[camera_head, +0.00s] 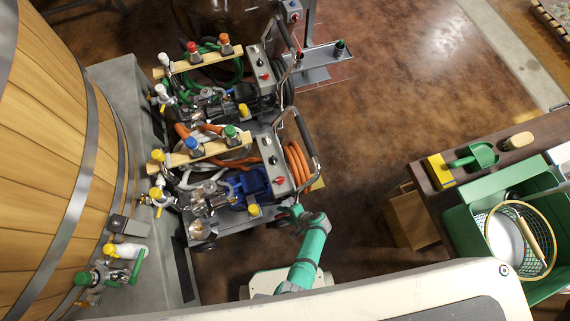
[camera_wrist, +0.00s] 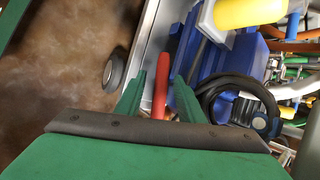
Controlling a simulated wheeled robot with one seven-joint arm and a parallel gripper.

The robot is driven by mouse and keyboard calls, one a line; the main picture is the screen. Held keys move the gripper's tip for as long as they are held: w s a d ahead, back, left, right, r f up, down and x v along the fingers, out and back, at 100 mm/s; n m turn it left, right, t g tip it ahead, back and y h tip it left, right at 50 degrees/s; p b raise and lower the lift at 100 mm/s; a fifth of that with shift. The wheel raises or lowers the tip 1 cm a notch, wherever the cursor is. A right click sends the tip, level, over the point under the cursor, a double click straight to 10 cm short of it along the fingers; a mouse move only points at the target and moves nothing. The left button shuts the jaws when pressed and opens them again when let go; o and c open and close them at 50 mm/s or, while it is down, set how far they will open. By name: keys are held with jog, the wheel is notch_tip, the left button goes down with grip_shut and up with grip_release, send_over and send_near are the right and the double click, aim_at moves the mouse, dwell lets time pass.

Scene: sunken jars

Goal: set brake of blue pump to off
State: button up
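The blue pump (camera_head: 246,184) is on the nearer cart, beside the big wooden barrel. Its blue body (camera_wrist: 236,65) also shows in the wrist view. A red lever (camera_wrist: 164,60), probably the brake, sticks out along the cart's edge in the wrist view. My gripper (camera_head: 290,212) is low at the cart's near right corner. In the wrist view my gripper (camera_wrist: 159,75) is open, with its two green fingers on either side of the lever and gaps showing. I cannot tell whether either finger touches it. The lever is not clear in the head view.
A control box (camera_head: 275,162) and bent handle (camera_head: 300,130) rise at the cart's right end. A second pump cart (camera_head: 215,100) stands behind. A grey round part (camera_wrist: 115,67) lies left of the fingers.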

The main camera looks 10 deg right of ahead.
jog(key=v, duration=1.1)
jog(key=shift+a+f, duration=0.1)
jog(key=w+a+r+m+g+h, duration=0.2)
jog(key=a+r+h, duration=0.2)
jog(key=a+h, duration=0.15)
jog(key=shift+m, duration=0.3)
jog(key=x, duration=0.7)
jog(key=d+x, duration=0.1)
jog(key=x, duration=0.2)
jog(key=shift+s+f, duration=0.2)
jog(key=shift+f, duration=0.2)
jog(key=shift+a, duration=0.1)
grip_shut()
